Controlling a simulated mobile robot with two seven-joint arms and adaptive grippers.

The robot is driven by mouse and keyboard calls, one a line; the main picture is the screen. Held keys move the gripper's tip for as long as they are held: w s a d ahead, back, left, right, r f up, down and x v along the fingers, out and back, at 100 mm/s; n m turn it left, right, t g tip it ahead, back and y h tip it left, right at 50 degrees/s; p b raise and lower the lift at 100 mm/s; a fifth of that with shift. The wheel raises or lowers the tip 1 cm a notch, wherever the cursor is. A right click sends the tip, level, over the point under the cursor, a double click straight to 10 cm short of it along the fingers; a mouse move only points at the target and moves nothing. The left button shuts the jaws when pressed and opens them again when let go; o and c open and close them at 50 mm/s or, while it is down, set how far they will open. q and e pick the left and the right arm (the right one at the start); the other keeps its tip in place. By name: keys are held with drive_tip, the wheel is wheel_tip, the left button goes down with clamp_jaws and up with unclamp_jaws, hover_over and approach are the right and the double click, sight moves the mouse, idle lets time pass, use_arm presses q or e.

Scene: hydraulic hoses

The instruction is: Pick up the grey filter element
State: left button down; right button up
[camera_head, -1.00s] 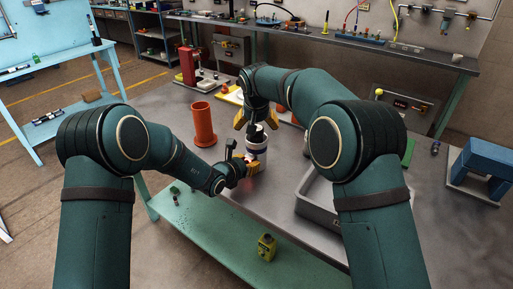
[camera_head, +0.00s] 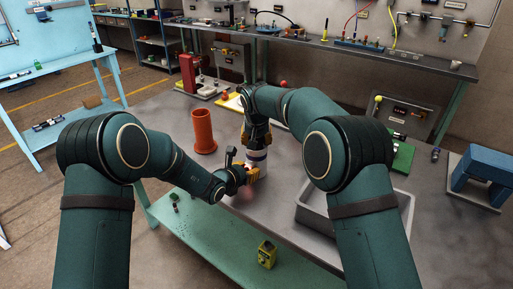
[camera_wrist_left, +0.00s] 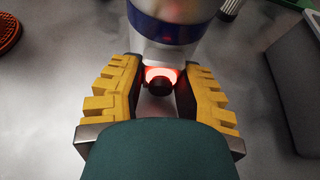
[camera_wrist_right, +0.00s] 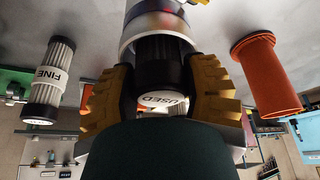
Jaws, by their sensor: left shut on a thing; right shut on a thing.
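A white canister with a blue band (camera_head: 257,157) stands upright on the bench; in the left wrist view its lower part (camera_wrist_left: 168,55) glows red. My left gripper (camera_head: 250,177) is shut on its lower part. My right gripper (camera_wrist_right: 163,100) points down from above and is shut on a dark pleated filter element marked USED (camera_wrist_right: 163,62), at the canister's open top; how far it sits inside is unclear. A grey pleated filter element marked FINE (camera_wrist_right: 48,85) stands apart in the right wrist view. In the head view I cannot pick it out; my right arm may hide it.
An orange cylinder (camera_head: 203,131) stands left of the canister. A grey tray (camera_head: 400,207) lies at the right, partly behind my right arm. A blue block stand (camera_head: 482,172) is at the far right.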

use_arm(q)
drive_tip(key=shift+f, duration=0.1)
use_arm(e)
wheel_tip(320, 180, up, 18)
idle(0.5)
use_arm(q)
drive_tip(key=c, duration=0.6)
unclamp_jaws()
drive_tip(key=shift+c, duration=0.2)
drive_tip(key=shift+s, duration=0.1)
